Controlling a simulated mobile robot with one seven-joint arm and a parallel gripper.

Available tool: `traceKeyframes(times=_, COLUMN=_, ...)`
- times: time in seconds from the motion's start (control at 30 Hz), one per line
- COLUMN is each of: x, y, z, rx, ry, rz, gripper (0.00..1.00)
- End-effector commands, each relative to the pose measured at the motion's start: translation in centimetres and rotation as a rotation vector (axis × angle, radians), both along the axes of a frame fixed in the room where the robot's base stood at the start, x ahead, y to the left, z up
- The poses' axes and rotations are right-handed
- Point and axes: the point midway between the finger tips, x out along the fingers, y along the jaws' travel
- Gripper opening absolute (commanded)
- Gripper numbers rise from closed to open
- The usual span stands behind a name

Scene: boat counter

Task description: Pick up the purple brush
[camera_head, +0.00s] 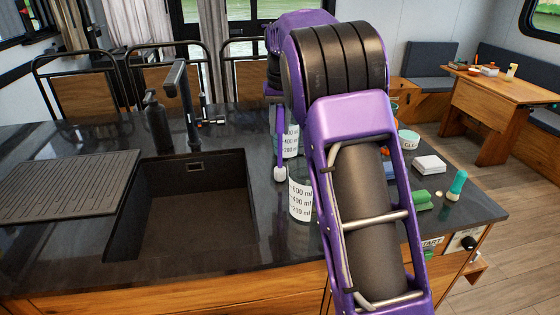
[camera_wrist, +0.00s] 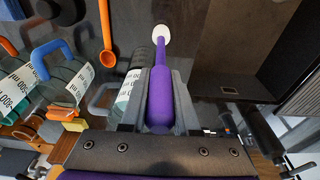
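The purple brush (camera_wrist: 161,98) has a purple handle and a round white head, which lies at the far end of the handle in the wrist view. My gripper (camera_wrist: 160,88) has its two grey fingers closed against both sides of the handle. In the head view the brush (camera_head: 281,152) hangs upright below my gripper, white head down, just left of the measuring beakers. I cannot tell whether the head touches the counter. My arm hides most of the gripper in the head view.
A measuring beaker (camera_head: 300,199) stands close to the brush. The sink (camera_head: 190,205) and black faucet (camera_head: 180,100) are to the left. An orange spoon (camera_wrist: 107,40) and a blue-handled beaker (camera_wrist: 50,60) are near in the wrist view. A white box (camera_head: 429,164) lies right.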

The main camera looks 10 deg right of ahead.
Motion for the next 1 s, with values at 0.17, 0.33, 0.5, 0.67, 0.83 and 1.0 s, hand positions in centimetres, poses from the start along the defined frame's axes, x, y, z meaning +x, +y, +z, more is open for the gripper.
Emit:
traceKeyframes(times=0.17, x=0.0, y=0.0, z=0.0, rx=0.0, ry=0.0, rz=0.0, gripper=0.0)
traceKeyframes(times=0.33, x=0.0, y=0.0, z=0.0, rx=0.0, ry=0.0, rz=0.0, gripper=0.0)
traceKeyframes(times=0.5, x=0.0, y=0.0, z=0.1, rx=0.0, ry=-0.001, rz=0.0, gripper=0.0)
traceKeyframes(times=0.67, x=0.1, y=0.0, z=1.1, rx=0.0, ry=-0.004, rz=0.0, gripper=0.0)
traceKeyframes(times=0.83, x=0.1, y=-0.1, z=4.5, rx=0.0, ry=-0.005, rz=-0.001, gripper=0.0)
traceKeyframes(times=1.0, x=0.1, y=0.0, z=7.8, rx=0.0, ry=-0.003, rz=0.0, gripper=0.0)
